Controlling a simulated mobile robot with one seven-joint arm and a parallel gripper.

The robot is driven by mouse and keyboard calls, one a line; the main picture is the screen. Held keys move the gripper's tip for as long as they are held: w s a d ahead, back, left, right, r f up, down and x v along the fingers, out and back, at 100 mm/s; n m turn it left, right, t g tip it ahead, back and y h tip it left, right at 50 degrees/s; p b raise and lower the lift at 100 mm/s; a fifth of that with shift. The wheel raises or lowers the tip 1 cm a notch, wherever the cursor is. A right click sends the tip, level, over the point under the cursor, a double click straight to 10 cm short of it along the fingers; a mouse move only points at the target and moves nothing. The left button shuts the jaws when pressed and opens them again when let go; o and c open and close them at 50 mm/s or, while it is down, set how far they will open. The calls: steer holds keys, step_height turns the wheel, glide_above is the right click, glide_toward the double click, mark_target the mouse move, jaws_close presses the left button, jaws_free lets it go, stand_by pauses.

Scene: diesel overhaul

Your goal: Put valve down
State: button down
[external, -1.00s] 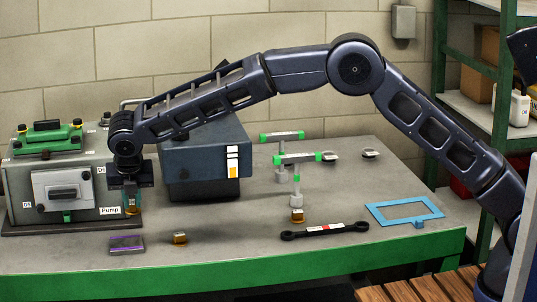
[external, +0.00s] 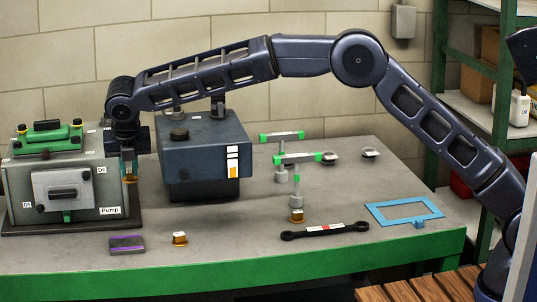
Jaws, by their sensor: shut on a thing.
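My gripper (external: 128,172) points down at the right front corner of the grey pump housing (external: 85,172), just above the bench in the picture. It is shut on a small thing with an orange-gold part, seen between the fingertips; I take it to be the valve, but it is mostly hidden. A small gold-sided piece with a pale top (external: 179,239) stands on the bench to the right of the pump. Two T-shaped pieces with green-ended handles, one at the back (external: 282,137) and one in front (external: 298,158), stand upright mid-bench.
A dark blue-grey block (external: 205,150) stands right of my gripper. A purple-striped dark piece (external: 127,244), a black double-ended link (external: 325,231) and a blue frame (external: 404,212) lie on the bench. Two small round pieces (external: 370,153) (external: 330,156) lie at the back.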

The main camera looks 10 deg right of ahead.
step_height(320, 180, down, 17)
steer(key=shift+r, duration=0.15)
stand_by(0.5)
steer(key=c, duration=1.4)
jaws_free()
steer(key=v, duration=1.2)
